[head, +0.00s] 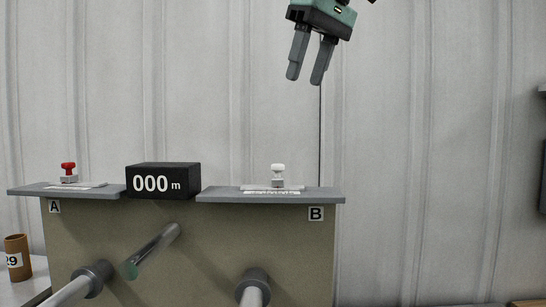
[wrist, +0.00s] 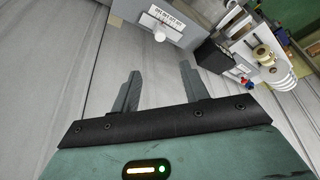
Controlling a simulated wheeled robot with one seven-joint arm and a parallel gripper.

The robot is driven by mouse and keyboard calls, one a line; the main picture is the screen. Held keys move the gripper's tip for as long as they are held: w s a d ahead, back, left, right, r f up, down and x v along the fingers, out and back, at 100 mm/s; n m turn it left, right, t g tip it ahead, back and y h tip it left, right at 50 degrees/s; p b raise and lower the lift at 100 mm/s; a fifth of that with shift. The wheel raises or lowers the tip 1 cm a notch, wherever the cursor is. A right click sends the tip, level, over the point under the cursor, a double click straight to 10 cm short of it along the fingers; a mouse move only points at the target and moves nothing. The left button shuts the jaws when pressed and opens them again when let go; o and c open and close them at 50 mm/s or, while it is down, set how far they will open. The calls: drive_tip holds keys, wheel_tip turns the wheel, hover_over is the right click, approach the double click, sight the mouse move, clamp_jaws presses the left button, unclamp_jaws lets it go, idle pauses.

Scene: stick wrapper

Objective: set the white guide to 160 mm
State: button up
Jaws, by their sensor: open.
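The white guide (head: 278,176) is a small white-knobbed slider on the grey shelf marked B (head: 216,195), right of centre in the head view. It stands on a light rail with a scale strip (head: 272,192) in front, whose numbers are too small to read. In the wrist view the white knob (wrist: 160,37) shows beside the scale plate (wrist: 168,20). My gripper (head: 305,80) is open and empty, well above shelf B and a little right of the guide, apart from it. It also shows in the wrist view (wrist: 159,80).
A red-knobbed guide (head: 68,173) stands on shelf A (head: 25,190) at the left. A black display (head: 163,180) reading "000 m" sits between the shelves. Metal rollers (head: 153,250) stick out below. A brown roll (head: 17,245) stands far left. The air above shelf B is clear.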

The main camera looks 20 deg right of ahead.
sight(278, 175)
drive_tip(key=b+x, duration=0.1)
drive_tip(key=x, duration=1.5)
drive_tip(key=shift+f+b, duration=0.2)
drive_tip(key=shift+b, duration=0.2)
